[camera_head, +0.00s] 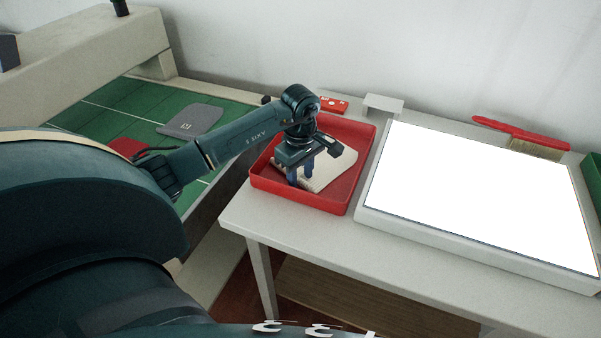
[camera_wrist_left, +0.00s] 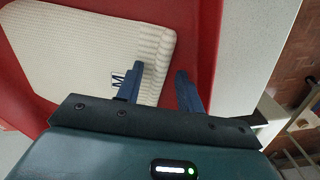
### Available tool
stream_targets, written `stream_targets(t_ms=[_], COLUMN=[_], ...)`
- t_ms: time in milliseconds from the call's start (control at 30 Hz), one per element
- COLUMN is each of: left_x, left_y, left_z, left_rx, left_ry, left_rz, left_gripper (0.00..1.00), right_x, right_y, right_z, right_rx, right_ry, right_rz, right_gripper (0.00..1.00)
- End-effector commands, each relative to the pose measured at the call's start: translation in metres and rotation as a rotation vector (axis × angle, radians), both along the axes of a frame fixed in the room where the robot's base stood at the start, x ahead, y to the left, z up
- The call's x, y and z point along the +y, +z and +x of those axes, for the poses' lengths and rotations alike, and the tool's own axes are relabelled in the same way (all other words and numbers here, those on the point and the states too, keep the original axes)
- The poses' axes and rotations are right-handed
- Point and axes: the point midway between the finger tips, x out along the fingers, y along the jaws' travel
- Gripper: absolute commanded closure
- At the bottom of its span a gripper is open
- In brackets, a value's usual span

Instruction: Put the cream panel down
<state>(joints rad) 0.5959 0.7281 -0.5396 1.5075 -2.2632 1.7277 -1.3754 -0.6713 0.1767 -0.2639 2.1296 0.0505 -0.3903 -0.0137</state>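The cream panel (camera_head: 331,168) lies tilted in the red tray (camera_head: 328,203), partly hidden by my left gripper in the head view. In the left wrist view the cream panel (camera_wrist_left: 85,48) shows a ribbed edge and a small tag marked "M" (camera_wrist_left: 118,80). My left gripper (camera_head: 300,180) points down over the tray. Its two blue fingers (camera_wrist_left: 160,78) stand apart, one over the panel near its ribbed edge, the other over the red tray floor (camera_wrist_left: 205,45). I cannot tell whether a finger touches the panel. My right gripper is not in view.
A bright white light panel (camera_head: 480,190) lies right of the tray. A red-handled brush (camera_head: 520,132) is behind it. A small red box (camera_head: 334,105) and a pale block (camera_head: 383,104) stand behind the tray. A grey piece (camera_head: 190,121) lies on the green surface (camera_head: 125,108) at left.

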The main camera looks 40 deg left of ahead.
Motion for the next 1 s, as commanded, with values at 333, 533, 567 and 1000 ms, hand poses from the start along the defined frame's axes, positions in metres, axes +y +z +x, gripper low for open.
stream_targets(t_ms=[333, 533, 567, 1000], left_x=[0.000, 0.001, 0.000, 0.000], left_y=[0.020, 0.064, 0.071, 0.123], left_z=[0.001, 0.001, 0.001, 0.000], left_rx=[-0.004, -0.006, -0.006, 0.000], left_ry=[-0.002, 0.000, -0.001, 0.000], left_rz=[0.000, 0.002, 0.002, 0.000], left_gripper=[0.63, 0.63, 0.63, 0.63], right_x=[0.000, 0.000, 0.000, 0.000], right_y=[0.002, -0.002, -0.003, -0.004], right_z=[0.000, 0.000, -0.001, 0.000], right_rx=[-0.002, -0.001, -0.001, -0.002], right_ry=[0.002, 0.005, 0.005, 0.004], right_rz=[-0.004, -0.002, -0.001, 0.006], right_gripper=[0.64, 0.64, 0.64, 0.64])
